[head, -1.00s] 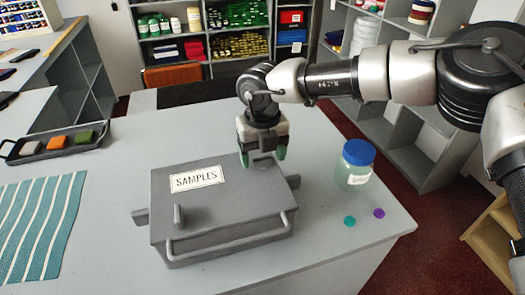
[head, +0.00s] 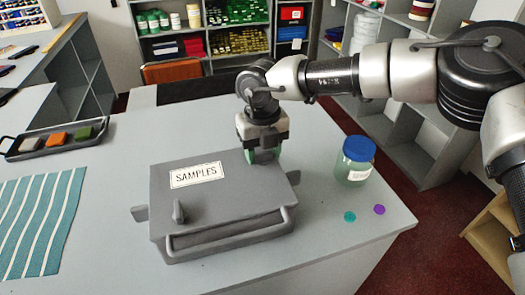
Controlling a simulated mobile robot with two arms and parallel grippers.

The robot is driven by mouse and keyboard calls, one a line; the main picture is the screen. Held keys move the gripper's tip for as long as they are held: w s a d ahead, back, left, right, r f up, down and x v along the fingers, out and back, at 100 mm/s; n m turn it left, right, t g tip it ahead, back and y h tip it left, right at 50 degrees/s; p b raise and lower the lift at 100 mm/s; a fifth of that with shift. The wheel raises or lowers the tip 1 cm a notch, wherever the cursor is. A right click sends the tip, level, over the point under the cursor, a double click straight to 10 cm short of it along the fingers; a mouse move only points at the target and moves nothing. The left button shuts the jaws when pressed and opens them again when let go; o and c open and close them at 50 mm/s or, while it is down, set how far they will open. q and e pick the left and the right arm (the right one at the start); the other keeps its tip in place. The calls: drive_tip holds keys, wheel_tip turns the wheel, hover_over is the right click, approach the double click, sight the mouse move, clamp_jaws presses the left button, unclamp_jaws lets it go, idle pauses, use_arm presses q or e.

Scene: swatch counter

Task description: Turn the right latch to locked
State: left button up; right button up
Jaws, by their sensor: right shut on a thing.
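The grey box labelled SAMPLES (head: 215,205) sits on the counter with its lid down. Its left latch (head: 179,212) is a small grey tab standing up from the lid near the front left. My right gripper (head: 263,155) comes down from above onto the right side of the lid. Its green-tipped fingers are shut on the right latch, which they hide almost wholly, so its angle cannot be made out. My left gripper is not in view.
A jar with a blue lid (head: 357,160) stands right of the box. A teal disc (head: 350,217) and a purple disc (head: 379,210) lie near the counter's right edge. A striped cloth (head: 40,222) and a tray of swatches (head: 52,146) are at left.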

sight(261, 154)
drive_tip(key=n+b, duration=0.2)
drive_tip(key=n, duration=0.1)
drive_tip(key=shift+f+n+b, duration=0.2)
drive_tip(key=shift+n+b, duration=0.1)
drive_tip(key=shift+b, duration=0.1)
drive_tip(key=n+b, duration=0.2)
drive_tip(key=n, duration=0.2)
drive_tip(key=shift+a+r+n, duration=0.1)
drive_tip(key=shift+n, duration=0.2)
drive_tip(key=n+b, duration=0.1)
drive_tip(key=n, duration=0.3)
drive_tip(key=shift+s+n+b, duration=0.15)
drive_tip(key=shift+n+b, duration=0.15)
drive_tip(key=shift+r+n+b, duration=0.1)
drive_tip(key=shift+n+b, duration=0.25)
drive_tip(key=shift+n, duration=1.85)
drive_tip(key=o, duration=0.9)
drive_tip(key=shift+s, duration=0.1)
wheel_tip(261, 154, up, 11)
drive_tip(key=shift+f+b, duration=0.1)
drive_tip(key=shift+b, duration=0.3)
